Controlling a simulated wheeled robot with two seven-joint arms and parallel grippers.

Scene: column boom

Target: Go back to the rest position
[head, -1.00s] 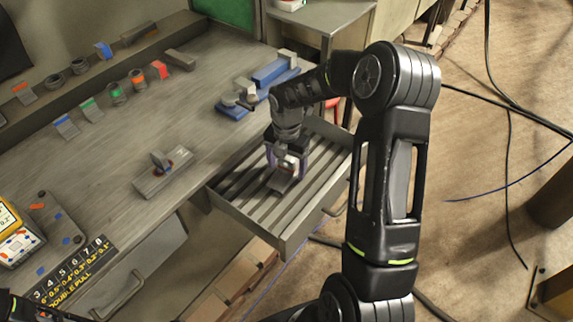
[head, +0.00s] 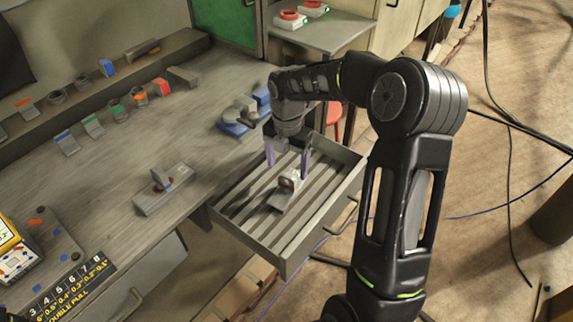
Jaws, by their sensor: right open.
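My right gripper (head: 288,157) is open above the pulled-out drawer (head: 222,218), its two purple fingers apart and pointing down. A small grey block with a white and dark upright part (head: 283,191) lies on the slatted drawer floor, just below and in front of the fingers. The fingers look clear of it, with nothing between them. My right arm covers part of the scene on the right. My left gripper is not in view.
The workbench (head: 130,160) holds a similar block on a plate (head: 163,188), a blue fixture (head: 235,128) and several colour-marked parts along the back. A side table (head: 320,30) stands behind the drawer. Cables (head: 509,170) lie on the floor at right.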

